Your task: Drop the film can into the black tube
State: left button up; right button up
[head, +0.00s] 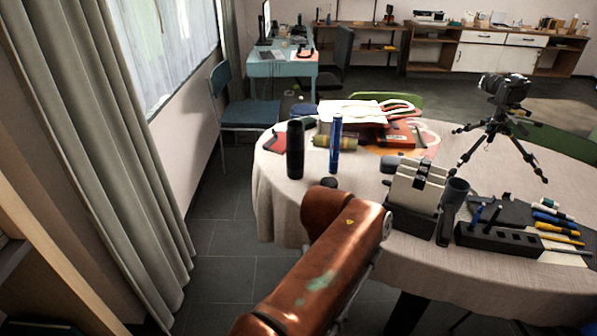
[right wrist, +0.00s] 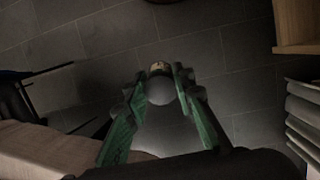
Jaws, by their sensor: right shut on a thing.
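The black tube (head: 295,150) stands upright on the left part of the cloth-covered table in the head view. In the right wrist view, my right gripper (right wrist: 160,88) has its green fingers closed on a small rounded grey thing with a yellowish end (right wrist: 160,67). It looks like the film can, but the picture is dark and its label cannot be read. Dark floor shows beneath it in that view. The right fingertips do not show in the head view. My left gripper is in neither view.
A white-and-black holder (head: 417,188), black rack (head: 497,240) and camera tripod (head: 497,130) occupy the table's right. A curtain (head: 110,130) hangs at left.

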aim_at(294, 174)
jog(key=z, duration=0.25)
jog(key=i, duration=1.6)
jog(key=u, duration=0.75)
